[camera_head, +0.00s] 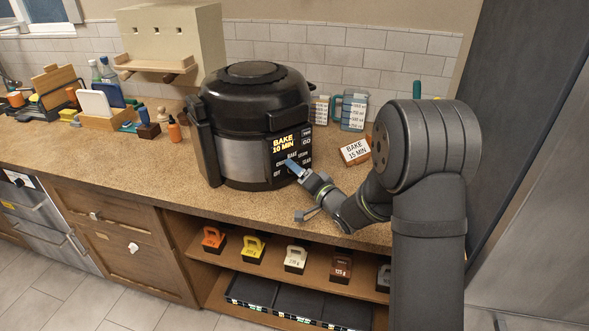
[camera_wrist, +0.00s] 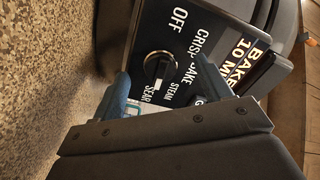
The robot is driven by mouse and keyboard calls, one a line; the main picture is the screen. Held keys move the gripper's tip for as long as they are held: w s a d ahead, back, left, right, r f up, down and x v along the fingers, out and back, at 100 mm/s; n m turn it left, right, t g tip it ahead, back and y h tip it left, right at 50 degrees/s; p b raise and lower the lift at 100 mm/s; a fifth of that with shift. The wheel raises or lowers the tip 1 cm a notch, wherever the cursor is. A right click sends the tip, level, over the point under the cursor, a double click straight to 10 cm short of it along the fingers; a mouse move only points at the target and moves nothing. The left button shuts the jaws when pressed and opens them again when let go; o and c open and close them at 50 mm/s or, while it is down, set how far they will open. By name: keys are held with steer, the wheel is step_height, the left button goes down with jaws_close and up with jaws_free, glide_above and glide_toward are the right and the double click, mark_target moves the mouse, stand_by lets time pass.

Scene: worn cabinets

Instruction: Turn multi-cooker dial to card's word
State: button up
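The black and silver multi-cooker (camera_head: 243,150) stands on the counter, its lit display (camera_head: 284,144) reading "BAKE 10 MIN". The card (camera_head: 354,152) to its right reads "BAKE 15 MIN". In the wrist view the round black dial (camera_wrist: 158,67) sits on the panel, ringed by words including OFF, CRISP, BAKE, STEAM and SEAR. A pale mark shows on its lower side; I cannot tell for sure which word it points to. My gripper (camera_head: 292,168) is at the panel. Its blue fingers (camera_wrist: 161,76) are open, one on each side of the dial, with no clear contact visible.
Measuring jugs (camera_head: 353,112) stand behind the card. A cream box-shaped appliance (camera_head: 172,50) is behind the cooker at left, with bottles and boards farther left. Several labelled weights (camera_head: 295,259) sit on the shelf below. The counter (camera_head: 110,165) left of the cooker is mostly clear.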

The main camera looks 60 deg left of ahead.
steer(key=shift+w+d, duration=0.15)
steer(key=shift+d, duration=1.35)
steer(key=shift+w+d, duration=0.1)
steer(key=shift+d, duration=1.4)
steer(key=a, duration=0.5)
steer(key=shift+s+a, duration=0.3)
steer(key=shift+a, duration=0.3)
steer(key=shift+n, duration=1.1)
steer(key=shift+d, duration=0.1)
